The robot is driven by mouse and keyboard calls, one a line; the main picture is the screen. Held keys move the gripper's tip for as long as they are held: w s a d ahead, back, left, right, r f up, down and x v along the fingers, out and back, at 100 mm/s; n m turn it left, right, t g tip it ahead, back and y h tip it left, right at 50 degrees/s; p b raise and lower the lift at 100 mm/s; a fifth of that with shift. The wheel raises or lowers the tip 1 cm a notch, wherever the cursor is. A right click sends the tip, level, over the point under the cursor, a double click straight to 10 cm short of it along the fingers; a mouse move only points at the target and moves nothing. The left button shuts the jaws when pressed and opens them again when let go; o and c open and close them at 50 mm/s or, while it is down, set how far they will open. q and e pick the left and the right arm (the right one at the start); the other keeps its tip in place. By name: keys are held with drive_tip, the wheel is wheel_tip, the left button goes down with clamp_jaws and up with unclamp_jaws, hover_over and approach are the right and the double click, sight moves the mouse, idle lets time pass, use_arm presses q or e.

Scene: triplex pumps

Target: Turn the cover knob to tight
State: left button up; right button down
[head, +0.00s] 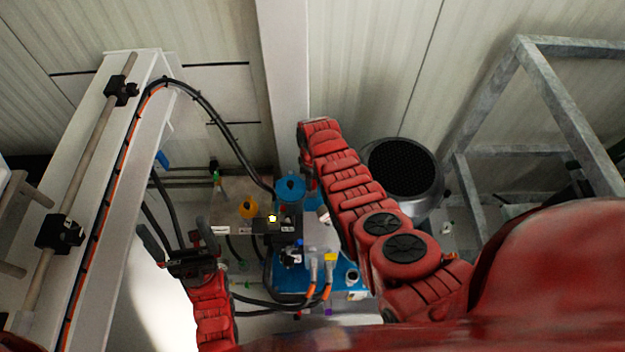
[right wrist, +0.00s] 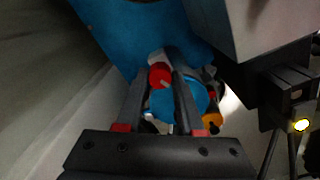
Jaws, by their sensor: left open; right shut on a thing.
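A small red knob (right wrist: 160,74) with a pale pointer mark shows between the fingertips of my right gripper (right wrist: 161,80) in the right wrist view. The fingers are closed on its sides. It appears to be the cover knob; I see no tight marking. In the head view my right arm hides the knob and most of the right gripper, beside the pump unit. My left gripper (head: 174,228) is open and empty, to the left of the pump unit, with its fingers well apart.
A blue cap (head: 290,188) and a yellow-orange knob (head: 248,207) sit on the pump unit. Orange-ended cables (head: 313,272) rise from its blue base (head: 290,281). A white beam (head: 120,170) stands left, a dark round motor (head: 402,168) and grey frame (head: 560,95) right.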

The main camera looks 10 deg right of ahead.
drive_tip(key=shift+m, duration=0.3)
drive_tip(key=m, duration=0.5)
drive_tip(key=shift+b, duration=0.3)
drive_tip(key=m, duration=0.5)
drive_tip(key=shift+m, duration=0.4)
drive_tip(key=m, duration=0.5)
drive_tip(key=shift+m, duration=0.3)
drive_tip(key=m, duration=0.5)
drive_tip(key=shift+m+p, duration=0.3)
drive_tip(key=shift+p, duration=0.05)
drive_tip(key=c, duration=0.5)
unclamp_jaws()
